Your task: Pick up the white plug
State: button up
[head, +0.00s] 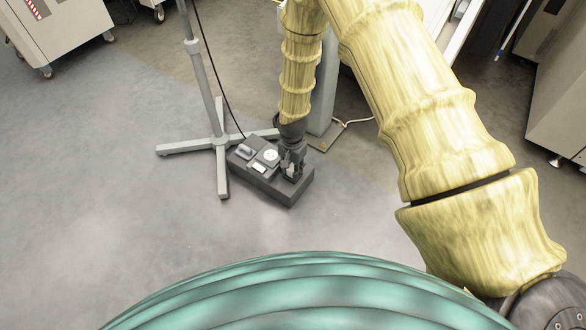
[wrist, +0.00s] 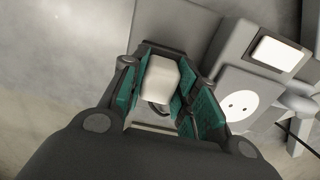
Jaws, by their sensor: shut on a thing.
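The white plug (wrist: 161,82) sits between the green-padded fingers of my gripper (wrist: 162,90) in the wrist view. My gripper is shut on it, with a finger pad at each side. In the head view my gripper (head: 291,163) points down at the right end of a dark grey power box (head: 283,188) on the floor. The plug is small there, partly hidden by the fingers. I cannot tell whether the plug still touches the box.
The box carries a round white socket (wrist: 238,104) and a white switch (wrist: 278,52) beside the plug. A grey stand (head: 218,140) with splayed feet stands just left of the box. A white machine (head: 62,32) is at the upper left. The floor in front is clear.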

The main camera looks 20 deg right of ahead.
aim_at(292, 170)
jog(key=shift+r+p, duration=0.5)
jog(key=shift+r, duration=0.2)
jog(key=r, duration=0.1)
jog(key=p, duration=0.1)
jog(key=s+r+p, duration=0.1)
jog(key=shift+a+r, duration=0.25)
jog(key=shift+r, duration=0.1)
jog(key=s+a+p, duration=0.5)
jog(key=s+a, duration=0.2)
jog(key=s, duration=0.6)
jog(key=shift+a+r+p, duration=0.15)
jog(key=shift+r+p, duration=0.25)
jog(key=shift+o, duration=1.1)
grip_shut()
jog(key=w+d+r+p, duration=0.1)
jog(key=w+r+p, duration=0.1)
jog(key=w, duration=0.9)
jog(key=shift+w, duration=0.4)
jog(key=shift+w+r, duration=0.1)
jog(key=shift+r, duration=0.05)
